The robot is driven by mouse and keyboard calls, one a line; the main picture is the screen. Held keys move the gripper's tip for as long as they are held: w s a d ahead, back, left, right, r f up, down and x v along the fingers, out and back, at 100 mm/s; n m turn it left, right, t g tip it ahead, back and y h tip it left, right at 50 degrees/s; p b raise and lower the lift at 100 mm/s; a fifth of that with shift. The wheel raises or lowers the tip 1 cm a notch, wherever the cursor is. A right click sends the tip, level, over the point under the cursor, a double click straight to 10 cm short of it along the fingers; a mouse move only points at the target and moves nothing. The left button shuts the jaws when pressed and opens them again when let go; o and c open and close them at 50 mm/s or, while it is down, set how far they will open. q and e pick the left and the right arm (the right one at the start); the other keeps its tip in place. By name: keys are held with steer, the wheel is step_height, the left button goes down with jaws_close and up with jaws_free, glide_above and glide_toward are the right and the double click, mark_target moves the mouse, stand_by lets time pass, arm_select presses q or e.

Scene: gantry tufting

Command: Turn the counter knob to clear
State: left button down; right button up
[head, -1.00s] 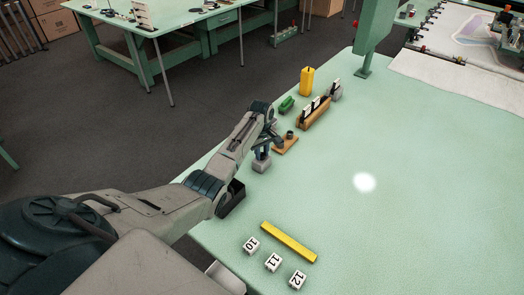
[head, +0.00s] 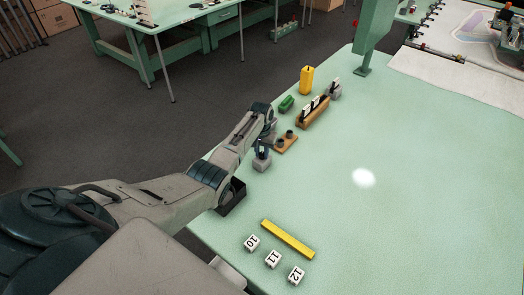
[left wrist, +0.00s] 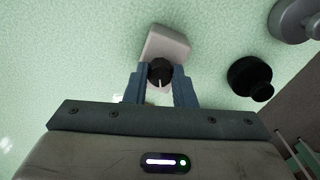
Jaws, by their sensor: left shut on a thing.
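The counter is a small pale grey box (head: 261,163) on the green table, and it also shows in the left wrist view (left wrist: 168,42). Its round black knob (left wrist: 160,70) carries a white pointer line, which points towards my gripper's palm in that view. My left gripper (left wrist: 158,82) is shut on the knob, one blue-grey finger on each side. In the head view my left gripper (head: 263,149) is over the counter and covers part of it. Any markings around the knob are too small or hidden to read. My right gripper is not in view.
A wooden board with dark round pieces (head: 286,144) lies close beside the counter. Beyond are a green block (head: 286,103), a wooden card rack (head: 313,113) and a yellow container (head: 307,80). A yellow bar (head: 287,239) and numbered blocks (head: 273,259) lie nearer. The table's right side is clear.

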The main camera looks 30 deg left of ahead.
mark_target(262, 153)
arm_select(q)
steer(key=m, duration=0.5)
steer(key=shift+w+r+m, duration=0.15)
steer(key=shift+m, duration=0.15)
steer(key=m, duration=0.5)
steer(key=shift+a+p, duration=0.1)
steer(key=shift+p, duration=0.2)
steer(key=shift+m, duration=0.3)
steer(key=c, duration=1.3)
jaws_free()
steer(key=shift+o, duration=0.5)
step_height(262, 153, up, 11)
steer(key=b, duration=0.2)
steer(key=shift+b, duration=0.35)
steer(key=shift+f, duration=0.2)
